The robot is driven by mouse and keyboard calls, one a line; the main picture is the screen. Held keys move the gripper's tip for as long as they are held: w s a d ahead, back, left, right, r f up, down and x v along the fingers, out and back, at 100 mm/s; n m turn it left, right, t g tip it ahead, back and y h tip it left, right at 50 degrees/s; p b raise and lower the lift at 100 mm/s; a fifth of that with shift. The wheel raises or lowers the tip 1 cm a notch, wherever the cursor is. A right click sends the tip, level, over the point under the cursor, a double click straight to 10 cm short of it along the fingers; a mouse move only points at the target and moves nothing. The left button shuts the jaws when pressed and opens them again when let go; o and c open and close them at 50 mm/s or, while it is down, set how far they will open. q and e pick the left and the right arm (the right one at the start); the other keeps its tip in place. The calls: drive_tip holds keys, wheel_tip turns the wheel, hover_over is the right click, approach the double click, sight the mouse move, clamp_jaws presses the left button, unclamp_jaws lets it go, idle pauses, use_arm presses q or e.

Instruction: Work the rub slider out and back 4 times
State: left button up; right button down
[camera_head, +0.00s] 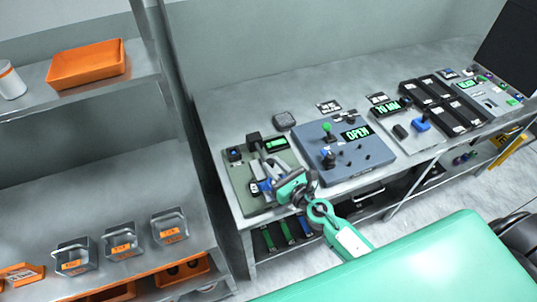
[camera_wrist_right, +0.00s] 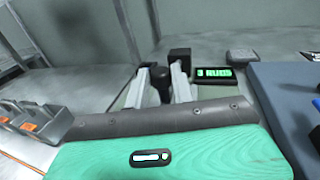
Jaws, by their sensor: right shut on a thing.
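The rub tester is a grey-green plate (camera_head: 237,177) at the left end of the bench, with a black block (camera_head: 253,141) at its back and a small green-lit display (camera_head: 277,143). My right gripper (camera_head: 263,166) reaches over this plate. In the right wrist view its two pale fingers (camera_wrist_right: 164,80) close around a dark knob, the rub slider's handle (camera_wrist_right: 160,88), in front of the black block (camera_wrist_right: 180,56). The display there (camera_wrist_right: 213,73) appears to read "3 RUBS". The slider's track is mostly hidden by my gripper. My left gripper is out of view.
A blue-grey panel (camera_head: 372,172) with knobs and an "OPEN" display stands just right of the tester. A small grey box (camera_head: 284,119) sits behind. A shelf rack with grey metal bins (camera_head: 122,243) and an orange tray (camera_head: 88,66) stands left.

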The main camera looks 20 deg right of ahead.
drive_tip(key=shift+s, duration=0.6)
drive_tip(key=shift+f, duration=0.1)
drive_tip(key=c, duration=1.2)
unclamp_jaws()
drive_tip(key=shift+s, duration=0.2)
